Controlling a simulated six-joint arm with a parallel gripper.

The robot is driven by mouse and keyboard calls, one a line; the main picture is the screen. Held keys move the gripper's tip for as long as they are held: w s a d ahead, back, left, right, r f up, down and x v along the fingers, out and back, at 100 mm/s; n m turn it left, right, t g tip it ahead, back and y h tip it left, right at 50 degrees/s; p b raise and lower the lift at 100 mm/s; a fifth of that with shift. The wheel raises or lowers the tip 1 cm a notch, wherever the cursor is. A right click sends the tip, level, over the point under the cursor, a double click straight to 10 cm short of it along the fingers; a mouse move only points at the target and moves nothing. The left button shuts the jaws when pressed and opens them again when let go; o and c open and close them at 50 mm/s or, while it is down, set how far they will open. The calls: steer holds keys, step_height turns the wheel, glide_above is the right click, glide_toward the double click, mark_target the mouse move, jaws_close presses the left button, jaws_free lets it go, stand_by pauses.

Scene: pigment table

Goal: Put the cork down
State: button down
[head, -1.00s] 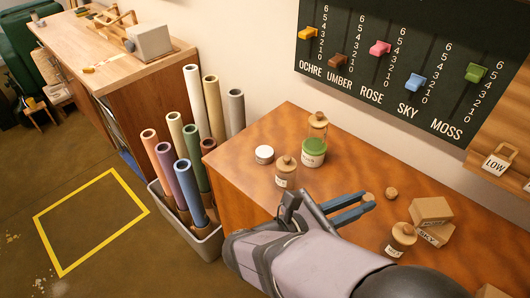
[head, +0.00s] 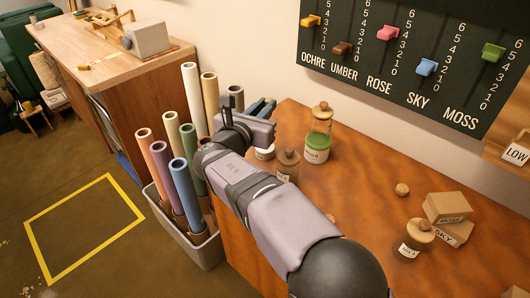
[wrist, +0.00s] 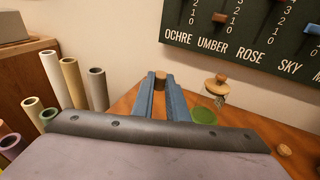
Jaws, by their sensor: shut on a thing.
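My gripper (head: 264,108) is raised over the far left corner of the wooden table (head: 365,165), near the wall. In the wrist view, its blue fingers (wrist: 161,84) are shut on a small brown cork (wrist: 160,75) at their tips. The held cork cannot be made out in the head view. Another cork-like round piece (head: 402,189) lies on the table to the right. A small brown piece (head: 331,218) shows beside my arm; I cannot tell what it is.
A white-lidded jar (head: 265,154) is partly hidden below the gripper. A stoppered jar (head: 287,166) and a green jar (head: 317,148) stand close by. Rolled tubes (head: 185,190) fill a bin at left. Another jar (head: 414,242) and boxes (head: 446,207) stand at right. The middle is clear.

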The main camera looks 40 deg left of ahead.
mark_target(262, 153)
steer(key=shift+y, duration=0.3)
steer(key=shift+w+a+f+p, duration=0.1)
steer(key=shift+a+f, duration=0.1)
steer(key=shift+f, duration=2.2)
steer(key=shift+s+a+f+p, duration=0.1)
steer(key=shift+a+f, duration=0.15)
steer(key=shift+f, duration=2.1)
steer(key=shift+w+a+f+p, duration=0.1)
steer(key=shift+a+f, duration=0.1)
steer(key=shift+f, duration=2.2)
steer(key=shift+f, duration=0.2)
steer(key=c, duration=1.8)
jaws_free()
steer(key=shift+o, duration=0.2)
steer(key=shift+r, duration=0.2)
steer(key=b+v, duration=0.1)
steer(key=v, duration=1.1)
steer(key=shift+r+b, duration=0.2)
steer(key=shift+b, duration=0.15)
